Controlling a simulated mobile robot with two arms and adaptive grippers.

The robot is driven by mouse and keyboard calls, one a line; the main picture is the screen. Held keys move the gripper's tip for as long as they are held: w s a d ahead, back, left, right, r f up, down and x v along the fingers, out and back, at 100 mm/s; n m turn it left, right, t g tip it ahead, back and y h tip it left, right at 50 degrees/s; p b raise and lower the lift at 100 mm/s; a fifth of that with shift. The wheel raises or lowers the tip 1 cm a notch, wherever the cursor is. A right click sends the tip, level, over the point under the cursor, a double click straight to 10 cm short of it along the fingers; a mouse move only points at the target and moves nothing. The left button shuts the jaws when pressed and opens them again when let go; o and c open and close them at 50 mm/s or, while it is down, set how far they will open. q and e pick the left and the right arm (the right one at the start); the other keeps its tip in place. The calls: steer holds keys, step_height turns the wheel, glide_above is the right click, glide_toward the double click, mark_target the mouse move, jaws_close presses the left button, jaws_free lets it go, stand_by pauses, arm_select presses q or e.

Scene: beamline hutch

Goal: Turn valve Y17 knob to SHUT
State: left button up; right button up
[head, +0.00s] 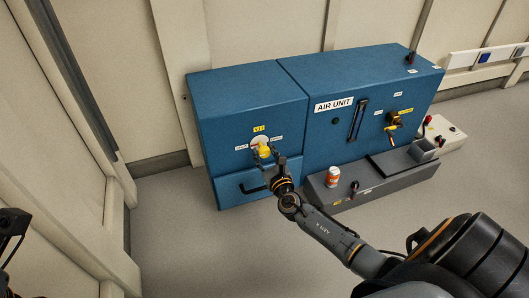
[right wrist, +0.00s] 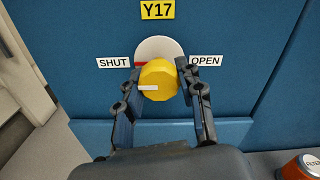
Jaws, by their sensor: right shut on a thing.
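The yellow valve knob (right wrist: 160,74) sits on a white round dial (right wrist: 160,47) under the yellow Y17 label (right wrist: 157,10). A SHUT label (right wrist: 113,62) is left of the dial and an OPEN label (right wrist: 206,61) is right. The knob's white pointer bar (right wrist: 147,88) lies level and points left, to the SHUT side. A red mark shows on the dial's left. My right gripper (right wrist: 159,70) is shut on the knob, one finger on each side. The knob also shows in the head view (head: 263,151). A dark part of my left gripper (head: 12,222) shows at the left edge; its jaws are unclear.
The blue cabinet's AIR UNIT section (head: 334,104) stands right of the valve panel. A grey plinth (head: 397,184) in front bears an orange-and-white can (head: 333,175). A drawer handle (head: 254,189) is below the knob. Open floor lies to the left and front.

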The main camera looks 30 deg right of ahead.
steer(key=o, duration=1.2)
steer(key=v, duration=1.2)
steer(key=shift+f, duration=0.1)
